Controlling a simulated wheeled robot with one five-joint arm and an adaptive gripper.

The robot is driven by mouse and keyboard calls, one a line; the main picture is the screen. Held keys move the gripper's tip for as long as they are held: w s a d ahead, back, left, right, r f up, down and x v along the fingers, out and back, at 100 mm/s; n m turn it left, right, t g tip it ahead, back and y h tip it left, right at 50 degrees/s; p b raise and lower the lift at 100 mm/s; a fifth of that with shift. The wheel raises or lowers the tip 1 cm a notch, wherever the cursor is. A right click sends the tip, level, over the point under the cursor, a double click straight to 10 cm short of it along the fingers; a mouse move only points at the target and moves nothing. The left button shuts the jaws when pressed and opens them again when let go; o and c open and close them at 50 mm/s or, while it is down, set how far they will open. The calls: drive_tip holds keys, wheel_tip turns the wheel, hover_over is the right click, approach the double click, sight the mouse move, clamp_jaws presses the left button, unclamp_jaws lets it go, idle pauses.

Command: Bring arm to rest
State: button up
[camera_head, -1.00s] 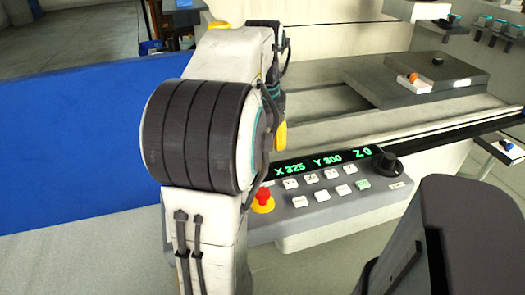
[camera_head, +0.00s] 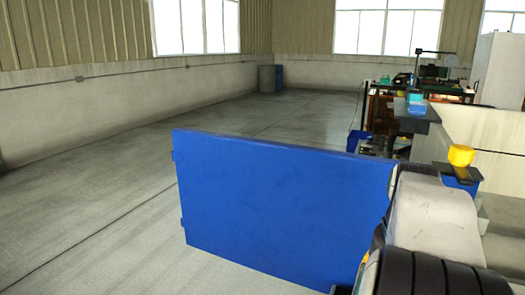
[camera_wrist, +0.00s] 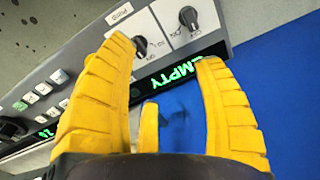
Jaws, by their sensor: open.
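My gripper (camera_wrist: 165,50) is open in the wrist view, its yellow fingers apart with nothing between them. Behind the fingers are a grey control panel (camera_wrist: 65,70) with buttons and knobs, a green-lit display (camera_wrist: 183,68) reading "EMPTY", and a blue surface (camera_wrist: 285,70) at the right. In the head view, part of my arm (camera_head: 435,215) fills the lower right, beside the right edge of the blue panel (camera_head: 285,205). My gripper is not clearly visible there.
A yellow cylindrical item (camera_head: 461,155) sits above the arm on a dark bracket. A cluttered workbench (camera_head: 420,90) stands at the back right. A grey bin (camera_head: 266,79) is by the far wall. The floor (camera_head: 100,190) left of the blue panel is clear.

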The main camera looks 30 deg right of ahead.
drive_tip(key=w+a+f+n+t, duration=0.1)
drive_tip(key=a+f+n, duration=0.3)
drive_tip(key=a+n, duration=0.55)
drive_tip(key=w+a+f+n+t, duration=0.1)
drive_tip(key=a+f+n, duration=0.3)
drive_tip(key=a, duration=1)
wheel_tip(320, 180, up, 15)
drive_tip(key=t+p, duration=0.1)
drive_tip(key=p, duration=1.2)
drive_tip(key=shift+s+y, duration=0.2)
drive_tip(key=shift+y, duration=0.1)
